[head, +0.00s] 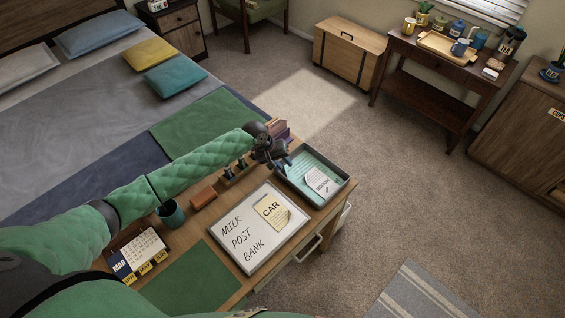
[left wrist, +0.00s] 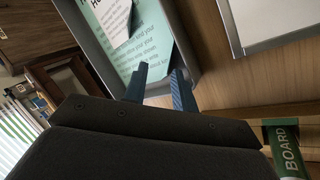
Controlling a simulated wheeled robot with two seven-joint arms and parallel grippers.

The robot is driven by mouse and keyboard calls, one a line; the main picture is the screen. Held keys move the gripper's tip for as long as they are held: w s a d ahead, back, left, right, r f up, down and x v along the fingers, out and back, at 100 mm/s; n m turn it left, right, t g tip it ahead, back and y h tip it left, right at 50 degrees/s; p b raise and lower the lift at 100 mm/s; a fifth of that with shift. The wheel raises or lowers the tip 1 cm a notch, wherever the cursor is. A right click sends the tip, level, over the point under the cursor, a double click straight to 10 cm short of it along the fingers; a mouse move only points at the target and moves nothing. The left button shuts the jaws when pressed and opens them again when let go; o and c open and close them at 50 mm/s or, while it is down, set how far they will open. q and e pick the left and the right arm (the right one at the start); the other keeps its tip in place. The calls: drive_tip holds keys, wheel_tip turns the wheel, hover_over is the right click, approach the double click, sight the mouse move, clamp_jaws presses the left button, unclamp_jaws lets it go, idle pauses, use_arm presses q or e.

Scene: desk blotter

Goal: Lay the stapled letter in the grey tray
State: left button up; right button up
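The grey tray (head: 336,203) stands at the desk's far right corner, and its wall (left wrist: 186,42) also shows in the left wrist view. In it lie a pale teal printed sheet (head: 300,167) and a smaller white page (head: 322,184) partly over it. I cannot make out a staple, so I cannot tell which is the stapled letter. My left gripper (head: 284,163) is over the tray's near left edge. In the left wrist view its blue fingers (left wrist: 160,78) are apart, with the teal sheet (left wrist: 150,40) visible beyond them and nothing clearly held. My right gripper is not in view.
A whiteboard (head: 238,238) with a yellow CAR note (head: 271,211) lies beside the tray. A wooden holder (head: 238,174), brown block (head: 203,198), teal cup (head: 170,213) and calendar (head: 140,252) line the bed side. A green blotter (head: 190,280) is clear.

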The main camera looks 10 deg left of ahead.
use_arm(q)
drive_tip(key=shift+a, duration=0.1)
drive_tip(key=shift+a+r+b, duration=0.15)
drive_tip(key=shift+r+b, duration=0.15)
drive_tip(key=shift+b+v, duration=0.6)
drive_tip(key=shift+v, duration=0.6)
drive_tip(key=b+v, duration=0.1)
drive_tip(key=v, duration=0.2)
drive_tip(key=shift+a+r, duration=0.1)
drive_tip(key=shift+a, duration=0.05)
drive_tip(key=shift+s+a+r, duration=0.15)
drive_tip(key=shift+a+r, duration=0.05)
drive_tip(key=shift+r, duration=0.4)
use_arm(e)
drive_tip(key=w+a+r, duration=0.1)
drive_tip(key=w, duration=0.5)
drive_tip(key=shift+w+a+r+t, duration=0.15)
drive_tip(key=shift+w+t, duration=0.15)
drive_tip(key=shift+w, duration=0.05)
